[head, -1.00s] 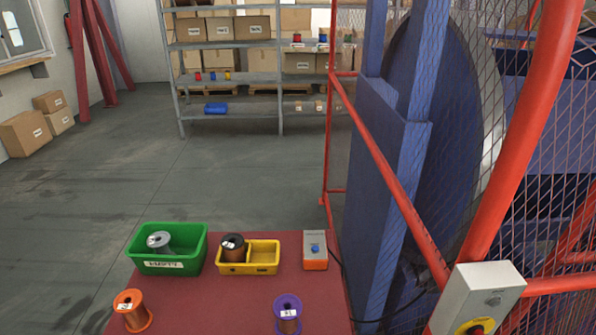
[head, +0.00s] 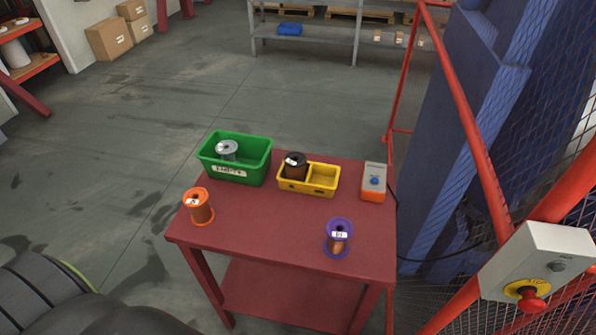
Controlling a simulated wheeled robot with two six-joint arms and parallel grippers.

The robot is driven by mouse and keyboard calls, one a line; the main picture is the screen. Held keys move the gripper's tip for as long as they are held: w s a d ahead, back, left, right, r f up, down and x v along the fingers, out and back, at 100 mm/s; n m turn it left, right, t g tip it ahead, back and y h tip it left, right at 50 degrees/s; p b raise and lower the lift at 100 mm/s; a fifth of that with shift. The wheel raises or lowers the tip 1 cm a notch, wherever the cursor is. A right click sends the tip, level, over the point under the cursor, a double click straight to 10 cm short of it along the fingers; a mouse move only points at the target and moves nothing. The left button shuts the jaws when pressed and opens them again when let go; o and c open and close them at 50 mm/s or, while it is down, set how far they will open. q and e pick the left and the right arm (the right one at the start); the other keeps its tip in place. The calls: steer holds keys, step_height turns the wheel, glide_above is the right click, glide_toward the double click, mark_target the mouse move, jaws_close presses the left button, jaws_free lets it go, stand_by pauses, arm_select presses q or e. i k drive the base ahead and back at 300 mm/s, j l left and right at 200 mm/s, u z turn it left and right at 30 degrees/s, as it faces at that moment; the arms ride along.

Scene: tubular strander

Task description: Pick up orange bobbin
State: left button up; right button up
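The orange bobbin (head: 199,207) stands upright at the left front of the red table (head: 285,240). It has orange flanges, a copper-coloured winding and a white label on top. Nothing touches it. Part of my own arm shows at the lower left, below and left of the table, but no gripper fingers are visible. My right arm and gripper are not in the picture.
On the table are a green bin (head: 236,172) holding a grey spool, a yellow bin (head: 322,180) with a dark bobbin, a button box (head: 374,182) and a purple bobbin (head: 338,237). A control box (head: 540,262) and red frame stand at right.

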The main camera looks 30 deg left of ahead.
mark_target(196, 199)
steer(key=u, duration=1.1)
